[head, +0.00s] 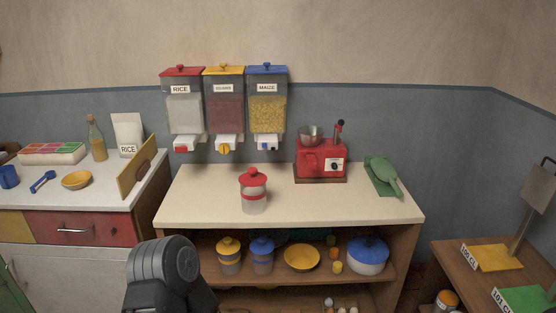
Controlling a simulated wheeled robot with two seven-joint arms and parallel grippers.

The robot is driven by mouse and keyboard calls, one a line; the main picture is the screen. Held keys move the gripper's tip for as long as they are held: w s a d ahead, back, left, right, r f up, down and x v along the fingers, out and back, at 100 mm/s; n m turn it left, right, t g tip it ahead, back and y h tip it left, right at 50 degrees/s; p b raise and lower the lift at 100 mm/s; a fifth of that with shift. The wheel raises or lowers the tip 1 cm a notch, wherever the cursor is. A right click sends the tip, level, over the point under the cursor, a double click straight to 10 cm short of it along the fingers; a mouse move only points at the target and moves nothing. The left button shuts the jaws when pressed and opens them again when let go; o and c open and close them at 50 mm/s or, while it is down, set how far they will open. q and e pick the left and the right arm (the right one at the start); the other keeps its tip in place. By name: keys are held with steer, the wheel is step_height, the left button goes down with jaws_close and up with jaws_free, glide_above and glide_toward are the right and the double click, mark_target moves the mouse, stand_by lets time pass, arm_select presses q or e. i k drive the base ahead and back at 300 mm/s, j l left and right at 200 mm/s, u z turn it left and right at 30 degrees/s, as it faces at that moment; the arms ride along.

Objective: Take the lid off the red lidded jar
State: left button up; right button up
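The red lidded jar (254,203) stands upright on the pale counter (350,207), left of the counter's middle. Its body is greyish and see-through, with a red band around it. Its red lid (253,178) with a knob on top sits on the jar. Neither of my grippers is in view. A dark grey link of my own arm shows at the bottom, left of the jar and in front of the counter, apart from the jar.
A red scale-like machine (320,158) with a metal bowl and a green scoop (383,172) stand right of the jar. Wall dispensers (225,112) hang behind it. The shelf below holds yellow (229,257) and blue (262,257) lidded jars. The counter around the jar is clear.

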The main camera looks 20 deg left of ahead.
mark_target(253, 178)
steer(key=i+u, duration=0.15)
steer(key=i, duration=0.85)
steer(key=i+l+u, duration=0.1)
steer(key=u, duration=0.3)
steer(key=i+l+u, duration=0.2)
steer(key=u, duration=0.25)
steer(key=i+l+u, duration=0.15)
steer(key=u, duration=0.25)
steer(key=l+u, duration=0.25)
steer(key=u, duration=0.25)
steer(key=l+u, duration=0.25)
steer(key=u, duration=0.25)
steer(key=l+u, duration=0.25)
steer(key=u, duration=0.25)
steer(key=k+l+u, duration=0.15)
steer(key=u, duration=0.35)
